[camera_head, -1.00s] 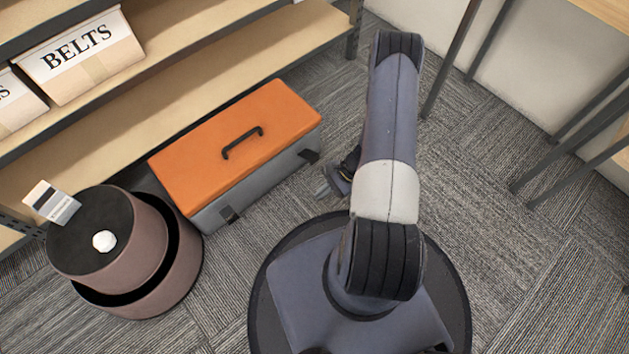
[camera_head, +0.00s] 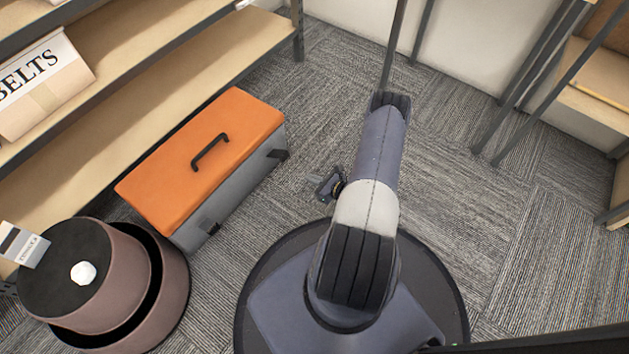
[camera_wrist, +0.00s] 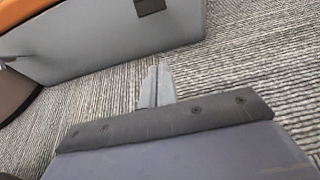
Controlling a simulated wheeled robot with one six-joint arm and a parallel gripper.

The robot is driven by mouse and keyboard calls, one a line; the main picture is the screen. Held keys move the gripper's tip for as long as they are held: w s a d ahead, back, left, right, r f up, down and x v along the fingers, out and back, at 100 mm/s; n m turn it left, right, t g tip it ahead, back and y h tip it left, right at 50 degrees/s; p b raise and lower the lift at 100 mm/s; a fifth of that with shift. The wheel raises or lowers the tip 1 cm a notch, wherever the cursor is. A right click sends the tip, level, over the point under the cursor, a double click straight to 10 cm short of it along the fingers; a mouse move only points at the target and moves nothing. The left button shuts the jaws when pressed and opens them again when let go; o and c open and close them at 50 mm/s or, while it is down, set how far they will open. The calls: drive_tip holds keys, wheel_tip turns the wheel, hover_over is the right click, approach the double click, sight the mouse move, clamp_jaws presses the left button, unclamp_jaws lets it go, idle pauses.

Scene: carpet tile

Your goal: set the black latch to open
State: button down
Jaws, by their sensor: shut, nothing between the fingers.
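An orange-lidded grey toolbox (camera_head: 200,160) lies on the carpet left of my arm. Its long side carries two black latches, a nearer one (camera_head: 210,226) and a farther one (camera_head: 278,154); their exact settings are too small to tell. In the wrist view, one black latch (camera_wrist: 149,6) shows at the top edge, partly cut off, on the grey side (camera_wrist: 110,45). My gripper (camera_head: 314,184) is low over the carpet, right of the toolbox and apart from it. In the wrist view, its fingers (camera_wrist: 157,88) are together and empty, pointing toward the box.
Wooden shelving (camera_head: 130,100) with a BELTS box (camera_head: 40,85) is behind. Carpet is clear ahead; metal-legged furniture (camera_head: 545,90) is at right.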

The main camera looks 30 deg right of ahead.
sight(278, 156)
drive_tip(key=w+a+r+b, duration=0.1)
drive_tip(key=w+a+b, duration=0.2)
drive_tip(key=w, duration=0.4)
drive_tip(key=shift+w, duration=0.35)
drive_tip(key=shift+r, duration=0.2)
